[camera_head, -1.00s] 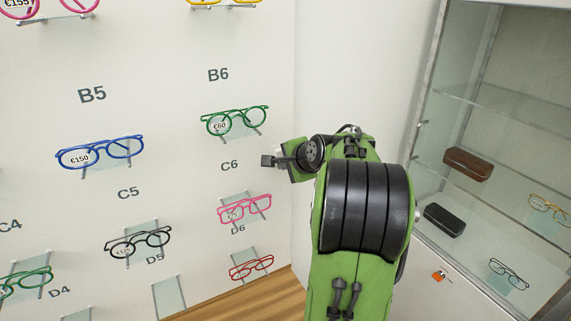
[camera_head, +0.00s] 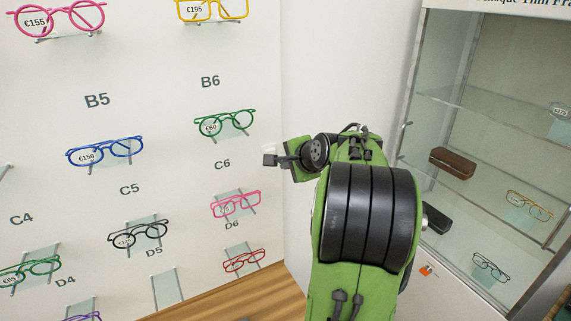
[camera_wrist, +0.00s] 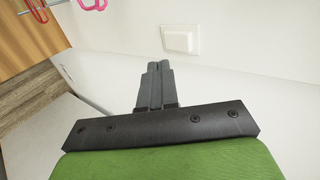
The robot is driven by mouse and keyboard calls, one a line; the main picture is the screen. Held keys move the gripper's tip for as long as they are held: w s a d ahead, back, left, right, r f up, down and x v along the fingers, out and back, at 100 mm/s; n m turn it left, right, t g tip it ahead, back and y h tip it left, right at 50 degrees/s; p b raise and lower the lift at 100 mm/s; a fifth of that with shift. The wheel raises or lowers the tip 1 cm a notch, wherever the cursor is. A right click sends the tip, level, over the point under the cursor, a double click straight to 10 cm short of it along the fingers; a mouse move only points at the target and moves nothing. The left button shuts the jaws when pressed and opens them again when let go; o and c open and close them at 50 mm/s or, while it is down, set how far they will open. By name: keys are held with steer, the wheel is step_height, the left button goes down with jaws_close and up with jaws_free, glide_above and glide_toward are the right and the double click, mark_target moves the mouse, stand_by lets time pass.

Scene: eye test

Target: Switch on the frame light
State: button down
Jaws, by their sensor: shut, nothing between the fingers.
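A white square wall switch (camera_wrist: 181,39) is on the white wall in the wrist view, up and to the right of my fingertips. In the head view a small pale patch (camera_head: 268,147) shows just above my gripper's tip; it may be the same switch. My gripper (camera_wrist: 158,66) is shut and empty, with its two dark fingers side by side and apart from the switch in the picture. In the head view my gripper (camera_head: 269,160) points left toward the wall near the corner. Whether it touches the wall cannot be told.
Glasses on small glass shelves line the wall, with green glasses (camera_head: 225,123) and pink glasses (camera_head: 236,204) nearest my gripper. A glass cabinet (camera_head: 415,105) with cases and glasses stands at the right.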

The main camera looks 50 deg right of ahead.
steer(key=v, duration=0.6)
steer(key=shift+r, duration=0.3)
steer(key=shift+s+a, duration=0.1)
steer(key=shift+a, duration=0.05)
